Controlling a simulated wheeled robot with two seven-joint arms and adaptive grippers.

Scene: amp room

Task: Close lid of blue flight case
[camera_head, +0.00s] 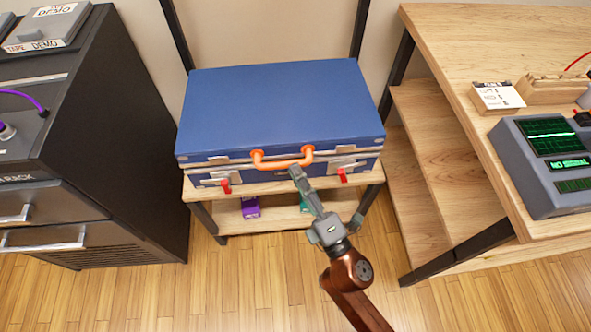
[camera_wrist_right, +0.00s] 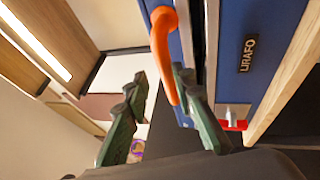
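The blue flight case (camera_head: 280,105) sits on a wooden shelf stand in the head view. Its blue lid lies flat over the base, with a pale metal edge strip between them; I cannot tell whether a small gap is left. An orange handle (camera_head: 283,163) is at the front, and it also shows in the wrist view (camera_wrist_right: 163,50). Red-tipped latches (camera_head: 226,186) (camera_head: 342,175) hang at the front. My right gripper (camera_head: 327,196) is open at the case front, one finger by the handle. In the wrist view its fingers (camera_wrist_right: 156,88) are apart, nothing held. My left gripper is out of view.
A dark rack cabinet (camera_head: 110,130) stands close on the left. A wooden desk (camera_head: 480,40) with a grey instrument (camera_head: 540,175) stands on the right. Purple (camera_head: 250,207) and green items lie on the stand's lower shelf. The wooden floor in front is clear.

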